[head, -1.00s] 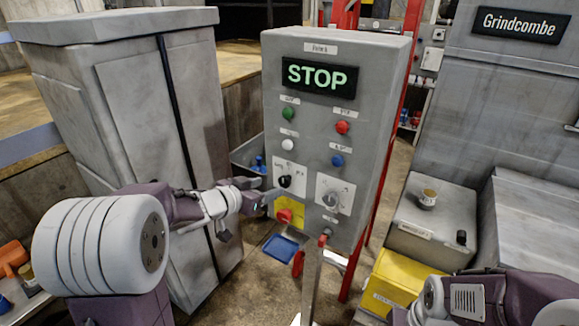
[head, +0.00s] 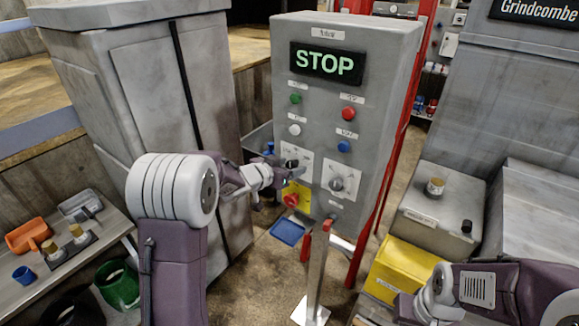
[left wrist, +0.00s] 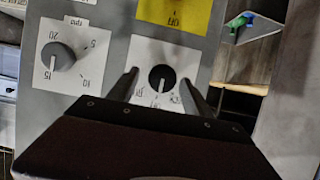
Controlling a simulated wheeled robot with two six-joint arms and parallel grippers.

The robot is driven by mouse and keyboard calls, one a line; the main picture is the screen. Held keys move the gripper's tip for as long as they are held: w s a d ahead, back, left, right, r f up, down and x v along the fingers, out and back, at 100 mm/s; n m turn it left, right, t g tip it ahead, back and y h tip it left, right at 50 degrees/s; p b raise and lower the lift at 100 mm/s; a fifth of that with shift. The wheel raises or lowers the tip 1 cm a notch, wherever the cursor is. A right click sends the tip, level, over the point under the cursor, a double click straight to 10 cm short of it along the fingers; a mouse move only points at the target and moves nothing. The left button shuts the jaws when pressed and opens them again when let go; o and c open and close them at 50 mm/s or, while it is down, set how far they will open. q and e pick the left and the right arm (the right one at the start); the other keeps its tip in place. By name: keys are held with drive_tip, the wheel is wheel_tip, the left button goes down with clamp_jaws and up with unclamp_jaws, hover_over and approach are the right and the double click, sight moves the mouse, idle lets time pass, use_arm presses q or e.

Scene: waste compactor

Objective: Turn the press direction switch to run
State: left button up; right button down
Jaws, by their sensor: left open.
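The grey control cabinet (head: 365,60) stands at centre with a lit display reading STOP (head: 326,62). Its black rotary switch (left wrist: 161,77) is on a white plate in the left wrist view, its pale pointer mark toward the bottom of the picture. The plate's small labels are too blurred to read. My left gripper (left wrist: 160,86) is open, with one finger on each side of the switch; I cannot tell whether they touch it. In the head view the left gripper (head: 295,172) is at the switch and partly covers it. My right arm shows at lower right, but its fingers do not.
A grey numbered dial (left wrist: 58,57) sits beside the switch, also visible in the head view (head: 338,183). Coloured buttons are above. A post with a red top (head: 322,250) stands in front.

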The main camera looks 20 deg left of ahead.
use_arm(q)
drive_tip(key=shift+a, duration=0.2)
drive_tip(key=c, duration=0.9)
clamp_jaws()
drive_tip(key=shift+d+f+b, duration=0.15)
drive_tip(key=shift+f+b, duration=0.05)
drive_tip(key=shift+b, duration=0.5)
drive_tip(key=shift+s+d+m+t+y+b, duration=0.1)
drive_tip(key=shift+m+t+y+b, duration=0.75)
drive_tip(key=shift+b, duration=2.4)
drive_tip(key=shift+w+d+m+y+b, duration=0.1)
drive_tip(key=shift+m+y+b, duration=0.4)
drive_tip(key=shift+m+b, duration=1.9)
drive_tip(key=shift+s+d+m+t+y+b, duration=0.1)
drive_tip(key=shift+m+t+y+b, duration=0.3)
drive_tip(key=shift+b, duration=3.7)
drive_tip(key=shift+y, duration=0.25)
drive_tip(key=o, duration=0.9)
unclamp_jaws()
